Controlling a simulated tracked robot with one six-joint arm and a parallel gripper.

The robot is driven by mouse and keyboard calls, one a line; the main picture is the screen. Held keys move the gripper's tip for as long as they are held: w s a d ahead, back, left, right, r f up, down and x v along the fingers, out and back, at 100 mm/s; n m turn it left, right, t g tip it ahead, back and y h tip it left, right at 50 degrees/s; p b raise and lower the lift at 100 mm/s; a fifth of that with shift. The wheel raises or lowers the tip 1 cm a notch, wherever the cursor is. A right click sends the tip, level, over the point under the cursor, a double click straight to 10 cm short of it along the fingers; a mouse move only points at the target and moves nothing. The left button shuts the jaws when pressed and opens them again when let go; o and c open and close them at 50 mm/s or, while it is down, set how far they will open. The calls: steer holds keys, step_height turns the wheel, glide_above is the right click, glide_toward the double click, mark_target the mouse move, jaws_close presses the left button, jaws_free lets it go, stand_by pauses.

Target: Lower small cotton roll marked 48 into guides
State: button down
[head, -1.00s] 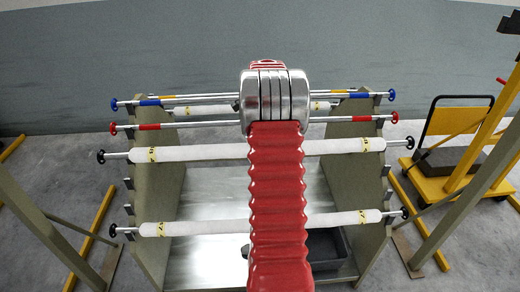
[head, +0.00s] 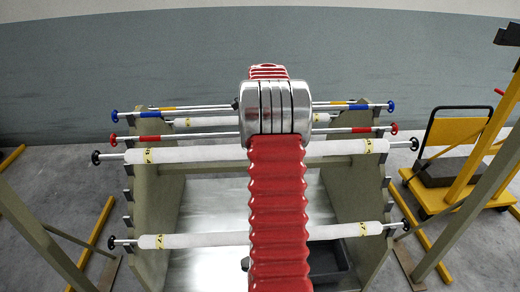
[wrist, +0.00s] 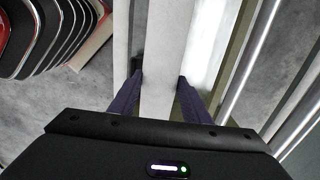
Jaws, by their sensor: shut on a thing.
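A white cotton roll (head: 205,154) with yellow tags and black end knobs lies across the upper front of the rack; its number is too small to read surely. In the wrist view, my gripper (wrist: 158,82) has purple fingers on both sides of this white roll (wrist: 158,45) and is shut on it. In the head view my red arm hides the gripper and the roll's middle. The roll is nearly level, its ends passing just beyond the rack's end panels. Dark guides (head: 128,196) line the left panel's front edge. Contact between roll and guides is unclear.
A second tagged roll (head: 205,240) lies lower on the rack, and another roll (head: 210,122) shows behind. Bars with red (head: 150,140) and blue (head: 130,115) bands cross the top. A dark tray (head: 330,258) sits low inside. A yellow trolley (head: 450,170) stands right.

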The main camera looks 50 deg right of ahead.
steer(key=shift+r, duration=0.1)
steer(key=s+a+r, duration=0.4)
steer(key=s+a, duration=0.2)
steer(key=a, duration=0.1)
steer(key=shift+s+a, duration=0.25)
steer(key=shift+s, duration=0.05)
stand_by(1.2)
steer(key=shift+s, duration=0.1)
